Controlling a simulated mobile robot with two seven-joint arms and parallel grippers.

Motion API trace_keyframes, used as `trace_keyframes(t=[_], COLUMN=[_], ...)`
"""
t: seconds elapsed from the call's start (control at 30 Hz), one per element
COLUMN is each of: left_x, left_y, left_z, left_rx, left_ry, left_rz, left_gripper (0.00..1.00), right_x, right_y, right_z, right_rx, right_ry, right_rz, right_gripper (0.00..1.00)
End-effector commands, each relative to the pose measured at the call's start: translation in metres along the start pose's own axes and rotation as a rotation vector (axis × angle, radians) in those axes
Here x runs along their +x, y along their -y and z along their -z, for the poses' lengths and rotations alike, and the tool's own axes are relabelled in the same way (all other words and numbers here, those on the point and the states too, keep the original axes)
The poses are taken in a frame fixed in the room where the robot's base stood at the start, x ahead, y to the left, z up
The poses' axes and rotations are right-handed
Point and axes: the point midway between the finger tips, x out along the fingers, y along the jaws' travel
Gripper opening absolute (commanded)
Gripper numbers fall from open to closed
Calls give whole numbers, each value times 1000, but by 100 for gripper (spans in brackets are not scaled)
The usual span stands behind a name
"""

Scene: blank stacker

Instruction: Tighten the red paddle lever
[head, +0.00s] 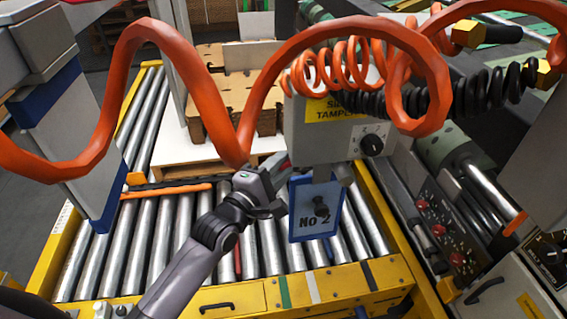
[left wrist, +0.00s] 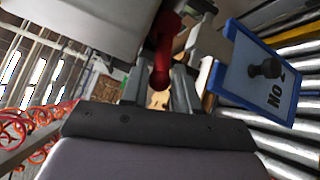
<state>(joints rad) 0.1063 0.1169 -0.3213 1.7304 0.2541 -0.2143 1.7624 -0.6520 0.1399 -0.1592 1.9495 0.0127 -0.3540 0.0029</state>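The red paddle lever (left wrist: 163,50) hangs below a pale grey housing in the left wrist view, its rounded end pointing toward my left gripper (left wrist: 160,82). The lever end lies between the two fingers, with gaps visible on both sides. The lever is mostly hidden there by the gripper. The left fingers look open. My right gripper is in neither view.
The blue-framed plate with a black knob stands close to the right of my left gripper. Orange coiled hoses (head: 185,50) loop in front of the box. A roller conveyor (head: 165,235) with a yellow frame lies below. A panel with red buttons (head: 440,225) stands at right.

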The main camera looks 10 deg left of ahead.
Motion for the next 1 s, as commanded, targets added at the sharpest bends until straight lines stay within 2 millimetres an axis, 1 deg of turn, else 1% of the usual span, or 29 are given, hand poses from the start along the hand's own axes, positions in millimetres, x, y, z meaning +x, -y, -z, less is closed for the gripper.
trace_keyframes(t=[0.03,0.13,0.47,0.57,0.83,1.0], left_x=[5,11,13,13,13,11], left_y=[0,0,0,0,1,5], left_z=[0,-1,0,0,1,7], left_rx=[-1,0,0,0,-4,-31], left_ry=[1,1,1,0,1,8], left_rz=[-1,-1,1,1,-4,-28], left_gripper=[30,30,30,0,0,0], right_x=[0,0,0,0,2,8], right_y=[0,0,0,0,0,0], right_z=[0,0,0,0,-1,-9], right_rx=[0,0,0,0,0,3], right_ry=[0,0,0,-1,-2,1], right_rz=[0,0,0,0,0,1], right_gripper=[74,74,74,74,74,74])
